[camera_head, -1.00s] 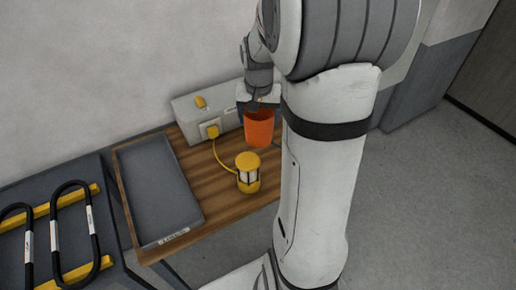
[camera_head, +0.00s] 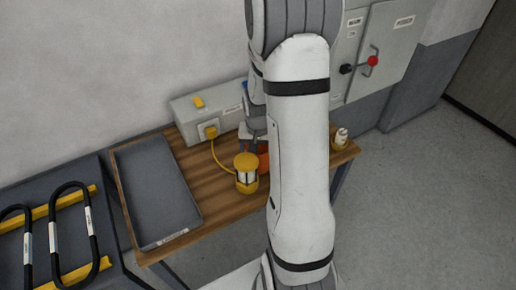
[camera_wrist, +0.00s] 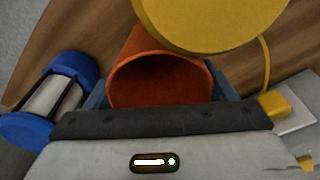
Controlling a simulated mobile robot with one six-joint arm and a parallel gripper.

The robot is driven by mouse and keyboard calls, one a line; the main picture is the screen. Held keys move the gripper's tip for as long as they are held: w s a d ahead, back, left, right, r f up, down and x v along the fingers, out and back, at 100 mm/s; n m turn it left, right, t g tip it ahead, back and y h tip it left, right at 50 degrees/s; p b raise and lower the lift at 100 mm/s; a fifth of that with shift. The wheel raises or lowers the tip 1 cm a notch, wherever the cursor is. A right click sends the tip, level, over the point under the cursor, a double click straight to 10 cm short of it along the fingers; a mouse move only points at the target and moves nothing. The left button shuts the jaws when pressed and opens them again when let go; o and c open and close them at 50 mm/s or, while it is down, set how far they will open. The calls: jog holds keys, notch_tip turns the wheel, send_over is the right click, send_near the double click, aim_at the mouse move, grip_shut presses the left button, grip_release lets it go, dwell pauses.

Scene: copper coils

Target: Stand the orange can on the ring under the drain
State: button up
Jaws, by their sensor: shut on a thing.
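My gripper (camera_wrist: 160,92) is shut on the orange can (camera_wrist: 150,82), with a finger on either side of it. In the wrist view the can's open mouth faces the camera and its inside looks empty. In the head view only a sliver of the can (camera_head: 263,161) shows, low over the wooden table between the yellow lantern and my arm. I cannot tell whether its base touches the table. I cannot make out the ring or the drain in either view; my arm hides part of the table.
A yellow lantern (camera_head: 246,173) stands close to the can, cabled to a grey wall box (camera_head: 215,112). A blue-ended lantern (camera_wrist: 58,92) is on the can's other side. A grey tray (camera_head: 155,190) covers the table's left. A small yellow-and-white object (camera_head: 341,138) stands at the right end.

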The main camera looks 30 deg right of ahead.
jog(key=shift+f, duration=0.2)
jog(key=o, duration=1)
jog(key=shift+r, duration=0.1)
jog(key=shift+o, duration=0.2)
